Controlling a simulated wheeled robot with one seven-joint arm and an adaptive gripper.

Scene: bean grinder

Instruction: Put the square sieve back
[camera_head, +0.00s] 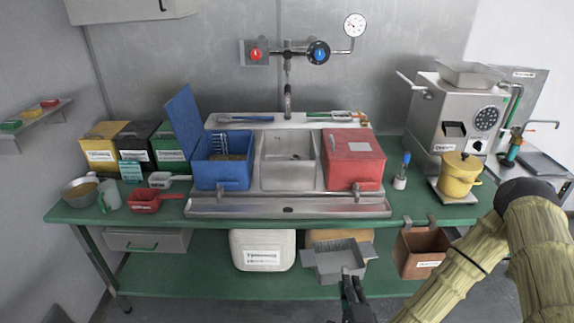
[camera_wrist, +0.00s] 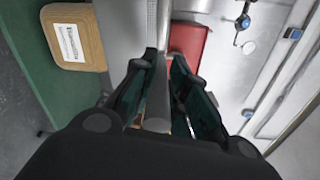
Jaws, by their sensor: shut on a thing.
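The square sieve (camera_head: 337,262) is a grey square pan with flared side lips and a handle. In the head view it hangs in front of the green table's front edge, overlapping the view of the lower shelf. My gripper (camera_head: 353,286) is at its near side, shut on its handle. In the wrist view, the dark fingers of my gripper (camera_wrist: 157,95) close on both sides of a grey bar, the sieve's handle (camera_wrist: 156,106). The sieve's pan is hard to make out there.
The green table (camera_head: 130,213) carries a blue bin (camera_head: 222,175), a grey basin (camera_head: 288,175), a red bin (camera_head: 354,167) and a yellow pot (camera_head: 459,176). Below are a white tub (camera_head: 262,240) and a brown box (camera_head: 421,249). A grinder machine (camera_head: 457,110) stands at the right.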

